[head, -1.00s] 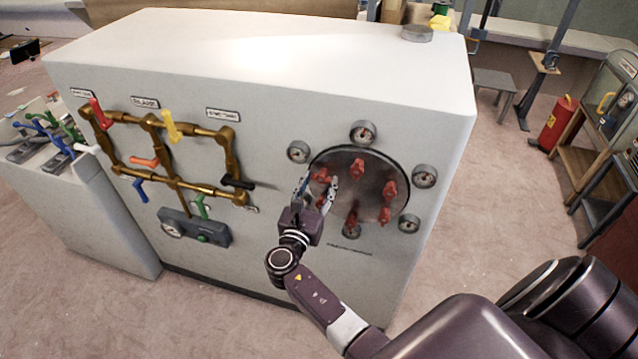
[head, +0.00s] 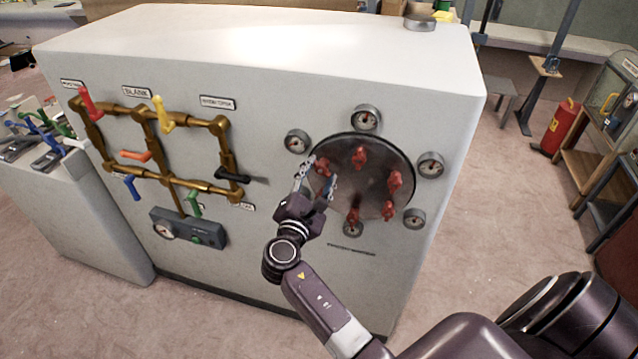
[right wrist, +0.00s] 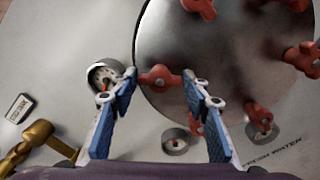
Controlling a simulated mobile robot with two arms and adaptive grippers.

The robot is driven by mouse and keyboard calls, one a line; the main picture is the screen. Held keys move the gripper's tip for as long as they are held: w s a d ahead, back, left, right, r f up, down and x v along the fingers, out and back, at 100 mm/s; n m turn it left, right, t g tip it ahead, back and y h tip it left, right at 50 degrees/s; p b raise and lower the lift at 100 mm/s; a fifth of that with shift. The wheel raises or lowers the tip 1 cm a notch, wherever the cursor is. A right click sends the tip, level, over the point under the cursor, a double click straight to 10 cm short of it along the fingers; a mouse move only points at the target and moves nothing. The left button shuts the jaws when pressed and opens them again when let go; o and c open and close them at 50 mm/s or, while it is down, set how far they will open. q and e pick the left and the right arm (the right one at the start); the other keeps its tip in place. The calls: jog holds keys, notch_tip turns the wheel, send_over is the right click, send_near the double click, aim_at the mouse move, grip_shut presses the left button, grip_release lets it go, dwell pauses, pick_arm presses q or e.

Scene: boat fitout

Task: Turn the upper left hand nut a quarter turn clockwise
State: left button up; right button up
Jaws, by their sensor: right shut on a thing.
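The round metal hatch cover (head: 372,192) sits on the front of the white cabinet, with several red nuts around its rim. The upper left hand nut (head: 322,166) is a red winged nut next to a gauge. My right gripper (head: 317,176) reaches it from below left. In the right wrist view the nut (right wrist: 160,78) lies between the two blue-padded fingertips, and the gripper (right wrist: 162,80) is shut on it. The lower left nut (right wrist: 195,124) shows beyond the right finger; in the head view the gripper hides it. My left gripper is not in view.
Round gauges, such as the one at upper left (head: 297,141), ring the cover closely. Brass pipes (head: 150,180) with coloured valve handles are on the cabinet's left. A red extinguisher (head: 560,127) stands at the right. The floor before the cabinet is open.

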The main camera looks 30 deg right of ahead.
jog(key=m+b, duration=0.6)
jog(key=shift+f+b, duration=0.3)
jog(key=shift+r+m+b, duration=0.1)
jog(key=shift+m+b, duration=1.35)
jog(key=shift+m, duration=0.25)
jog(key=o, duration=1.2)
jog(key=shift+c, duration=0.2)
